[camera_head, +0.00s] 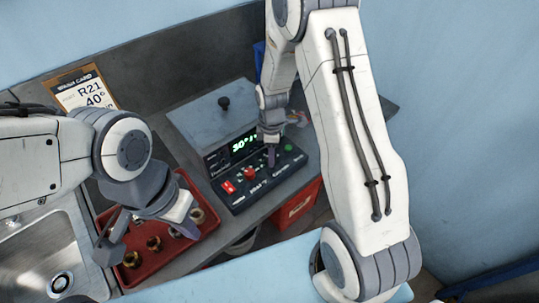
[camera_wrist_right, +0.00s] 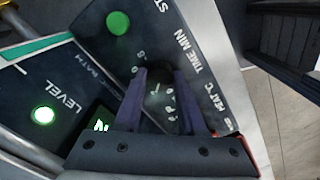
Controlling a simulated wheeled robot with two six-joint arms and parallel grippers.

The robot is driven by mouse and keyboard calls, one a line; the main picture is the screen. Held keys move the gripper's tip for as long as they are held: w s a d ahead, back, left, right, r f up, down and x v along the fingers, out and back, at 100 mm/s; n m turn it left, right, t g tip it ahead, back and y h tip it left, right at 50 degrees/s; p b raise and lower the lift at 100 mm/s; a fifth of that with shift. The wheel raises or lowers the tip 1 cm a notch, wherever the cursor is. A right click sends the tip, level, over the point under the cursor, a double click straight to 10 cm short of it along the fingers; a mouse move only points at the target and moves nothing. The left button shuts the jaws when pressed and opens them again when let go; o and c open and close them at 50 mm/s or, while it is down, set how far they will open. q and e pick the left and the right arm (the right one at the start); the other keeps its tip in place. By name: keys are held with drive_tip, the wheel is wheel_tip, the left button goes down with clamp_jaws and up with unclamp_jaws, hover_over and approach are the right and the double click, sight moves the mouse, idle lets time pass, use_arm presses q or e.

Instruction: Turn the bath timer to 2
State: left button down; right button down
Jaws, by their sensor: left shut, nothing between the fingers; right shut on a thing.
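The bath unit's control panel (camera_head: 258,183) stands on the bench, with a red switch, a red knob and a green button. My right gripper (camera_head: 271,163) reaches down onto the panel. In the right wrist view, my right gripper (camera_wrist_right: 168,76) is shut on the dark timer knob (camera_wrist_right: 163,86) beside the label TIME MIN. The fingers hide much of the knob and its scale, so I cannot tell its setting. The green display (camera_head: 243,145) is partly hidden in the head view. My left gripper (camera_head: 148,236) is shut and empty above the red tray.
The red tray (camera_head: 112,215) holds several brass-coloured parts. A sink (camera_head: 45,250) lies at the left. A work card (camera_head: 82,90) stands at the back left. The bath lid (camera_head: 210,108) has a black knob. A red bin (camera_head: 298,206) sits below the bench edge.

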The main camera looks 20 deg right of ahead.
drive_tip(key=shift+c, duration=2.4)
unclamp_jaws()
drive_tip(key=shift+s+d+f, duration=0.1)
drive_tip(key=shift+s+d, duration=0.05)
drive_tip(key=shift+s, duration=0.15)
drive_tip(key=shift+w, duration=0.1)
drive_tip(key=shift+w+r, duration=0.1)
drive_tip(key=shift+r, duration=0.3)
wheel_tip(320, 180, up, 10)
drive_tip(key=b, duration=0.2)
drive_tip(key=shift+f, duration=0.1)
